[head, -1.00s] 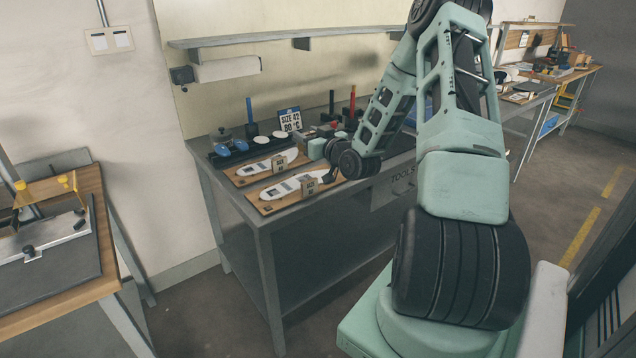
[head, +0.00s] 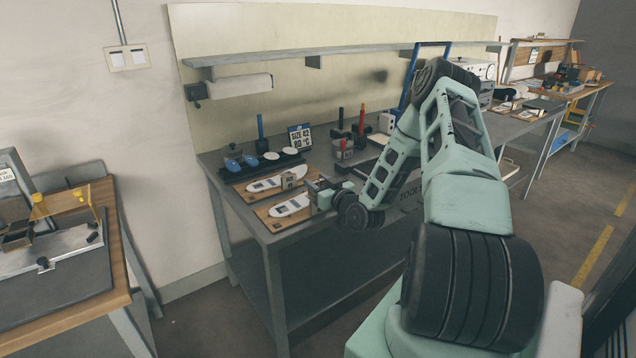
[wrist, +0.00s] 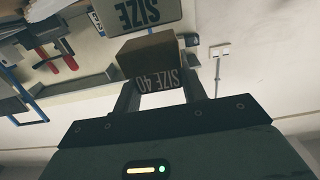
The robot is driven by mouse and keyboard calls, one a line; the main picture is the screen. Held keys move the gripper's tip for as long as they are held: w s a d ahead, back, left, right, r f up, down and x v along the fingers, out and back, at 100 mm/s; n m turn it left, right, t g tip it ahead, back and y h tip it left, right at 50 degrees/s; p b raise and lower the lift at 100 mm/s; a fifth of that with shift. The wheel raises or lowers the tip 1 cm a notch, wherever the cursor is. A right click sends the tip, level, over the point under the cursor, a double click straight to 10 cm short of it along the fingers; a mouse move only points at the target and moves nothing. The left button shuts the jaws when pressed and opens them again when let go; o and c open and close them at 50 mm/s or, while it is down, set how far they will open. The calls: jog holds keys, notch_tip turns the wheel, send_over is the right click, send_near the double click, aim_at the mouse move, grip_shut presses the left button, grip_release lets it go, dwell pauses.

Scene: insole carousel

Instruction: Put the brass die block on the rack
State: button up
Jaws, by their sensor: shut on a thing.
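My gripper (wrist: 160,90) is shut on a brown, brass-coloured block (wrist: 150,58) marked SIZE 40, its lettering upside down in the wrist view. In the head view my gripper (head: 322,197) is low at the right end of the near wooden board (head: 268,216). I cannot tell whether the held block still touches the board. A second block (head: 288,180) stands on the far board beside a white insole (head: 262,186). A block face marked SIZE (wrist: 140,14) shows beyond the held block. I cannot make out for sure which fixture is the rack.
A black tray (head: 232,177) with blue domes and white discs lies at the bench's left back. A SIZE 42 sign (head: 300,137), a blue-handled post (head: 260,127) and red-and-black tools (head: 361,125) stand behind the boards. A wall shelf (head: 290,60) overhangs the bench.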

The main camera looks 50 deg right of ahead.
jog(key=shift+f+b, duration=0.55)
jog(key=o, duration=1.2)
jog(key=shift+c, duration=0.2)
jog(key=shift+r, duration=0.15)
